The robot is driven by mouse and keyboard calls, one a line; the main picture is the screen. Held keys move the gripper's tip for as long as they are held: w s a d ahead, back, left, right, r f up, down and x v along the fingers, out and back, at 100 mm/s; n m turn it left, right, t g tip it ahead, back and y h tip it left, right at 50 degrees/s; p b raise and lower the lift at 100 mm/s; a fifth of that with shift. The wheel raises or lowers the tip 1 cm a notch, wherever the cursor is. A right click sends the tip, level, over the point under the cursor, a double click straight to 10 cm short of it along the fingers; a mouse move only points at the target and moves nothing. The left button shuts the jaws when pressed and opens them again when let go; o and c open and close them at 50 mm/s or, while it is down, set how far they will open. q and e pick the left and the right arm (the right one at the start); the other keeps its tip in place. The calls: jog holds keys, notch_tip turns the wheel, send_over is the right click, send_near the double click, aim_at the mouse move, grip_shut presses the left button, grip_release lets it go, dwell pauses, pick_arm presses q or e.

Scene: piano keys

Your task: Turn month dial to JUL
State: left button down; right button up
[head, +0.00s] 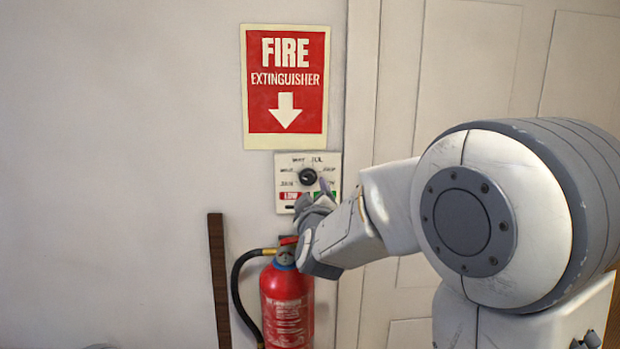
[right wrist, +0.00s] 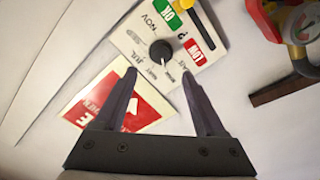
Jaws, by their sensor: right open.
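The month dial is a round black knob (head: 307,176) on a white panel (head: 281,205) with month labels around it, JUL at its upper right in the head view. In the right wrist view the knob (right wrist: 160,50) shows between and beyond my fingertips, with a pale mark toward its lower right. I cannot tell surely which label this mark meets. My right gripper (right wrist: 159,78) is open and empty, its two dark fingers apart, not closed on the knob. In the head view my right gripper (head: 314,207) is in front of the panel's lower part. My left gripper is not in view.
A red fire extinguisher (head: 286,300) with a black hose hangs just below the panel. A red and white extinguisher sign (head: 286,85) is above it. A brown strip (head: 219,280) stands at left. A pale door (head: 470,60) is at right. The wall left is bare.

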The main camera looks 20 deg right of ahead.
aim_at(309, 180)
jog(key=p+x, duration=0.4)
jog(key=x, duration=0.4)
jog(key=shift+w, duration=0.15)
jog(key=shift+w+d+f, duration=0.1)
jog(key=shift+w+d, duration=0.05)
jog(key=shift+w, duration=0.3)
grip_shut()
